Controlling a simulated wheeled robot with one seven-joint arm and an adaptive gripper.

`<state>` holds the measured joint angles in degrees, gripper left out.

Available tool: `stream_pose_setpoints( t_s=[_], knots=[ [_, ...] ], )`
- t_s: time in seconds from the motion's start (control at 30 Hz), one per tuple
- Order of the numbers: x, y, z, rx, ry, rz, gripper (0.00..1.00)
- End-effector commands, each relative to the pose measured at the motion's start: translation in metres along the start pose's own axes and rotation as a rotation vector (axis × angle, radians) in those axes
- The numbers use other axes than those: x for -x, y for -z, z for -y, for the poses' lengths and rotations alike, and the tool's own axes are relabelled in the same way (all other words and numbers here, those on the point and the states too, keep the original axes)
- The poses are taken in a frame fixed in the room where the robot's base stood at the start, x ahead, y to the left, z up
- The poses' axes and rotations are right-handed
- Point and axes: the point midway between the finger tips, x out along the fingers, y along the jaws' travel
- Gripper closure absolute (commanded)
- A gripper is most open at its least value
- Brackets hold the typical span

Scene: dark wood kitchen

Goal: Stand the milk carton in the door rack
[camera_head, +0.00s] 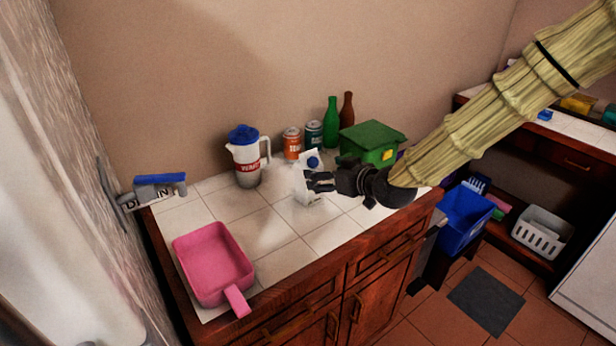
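A white carton with a blue cap (301,184), which looks like the milk carton, is on or just above the tiled counter, near the middle of the view. My gripper (312,182) reaches in from the right, and its dark fingers overlap the carton. I cannot tell whether they are closed on it or only around it. The fingers hide part of the carton, so its tilt and contact with the counter are unclear.
A blue-lidded pitcher (246,160), two cans (292,144), two bottles (331,122) and a green box (371,140) stand behind the carton. A pink pan (213,262) sits front left. A blue-topped item (157,190) is at the counter's left edge. Tiles between are clear.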

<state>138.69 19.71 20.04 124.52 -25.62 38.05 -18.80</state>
Motion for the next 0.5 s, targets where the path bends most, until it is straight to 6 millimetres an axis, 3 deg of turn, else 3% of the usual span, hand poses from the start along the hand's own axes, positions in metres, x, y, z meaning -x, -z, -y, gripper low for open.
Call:
stream_pose_setpoints(
  t_s=[0.2, 0.5],
  knots=[
    [-0.024, 0.000, 0.000, -0.001, -0.001, 0.001, 0.20],
    [-0.039, -0.001, 0.002, -0.001, 0.001, 0.002, 0.20]
  ],
)
